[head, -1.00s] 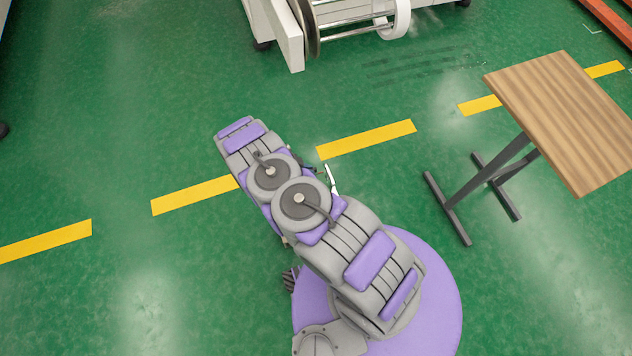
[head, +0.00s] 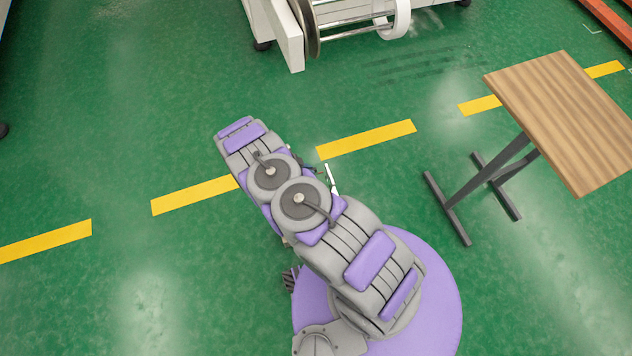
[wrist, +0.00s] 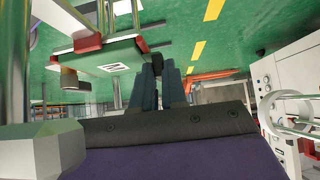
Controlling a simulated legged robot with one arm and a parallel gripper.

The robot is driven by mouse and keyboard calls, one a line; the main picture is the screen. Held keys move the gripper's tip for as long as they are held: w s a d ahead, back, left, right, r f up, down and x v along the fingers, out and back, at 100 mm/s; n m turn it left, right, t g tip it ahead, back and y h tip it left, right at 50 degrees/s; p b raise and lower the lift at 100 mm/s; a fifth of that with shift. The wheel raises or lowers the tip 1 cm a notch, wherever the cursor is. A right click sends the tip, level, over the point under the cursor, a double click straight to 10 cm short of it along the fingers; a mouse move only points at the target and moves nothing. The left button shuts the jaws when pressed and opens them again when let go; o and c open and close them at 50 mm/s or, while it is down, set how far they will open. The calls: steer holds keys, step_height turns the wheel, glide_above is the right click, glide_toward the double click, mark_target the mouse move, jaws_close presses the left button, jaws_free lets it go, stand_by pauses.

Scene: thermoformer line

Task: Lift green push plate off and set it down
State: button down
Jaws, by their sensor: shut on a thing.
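In the wrist view, the green push plate (wrist: 108,58) is at upper left, with a white label bearing a black mark and red pieces at its edges. My gripper (wrist: 159,72) reaches up from the dark wrist body, its two dark fingers close together at the plate's right edge. A dark knob-like piece (wrist: 68,77) is at the plate's lower left. In the head view my arm hides the gripper, and the plate cannot be made out.
Chrome posts (wrist: 15,65) stand close at the left of the wrist view. A white machine with rollers (head: 352,18) is at the top of the head view. A wood-topped table (head: 565,120) stands at right, its top bare. Green floor is open at left.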

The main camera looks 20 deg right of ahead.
steer(key=shift+r, duration=0.15)
step_height(320, 180, up, 5)
steer(key=shift+r, duration=0.1)
stand_by(1.2)
stand_by(0.4)
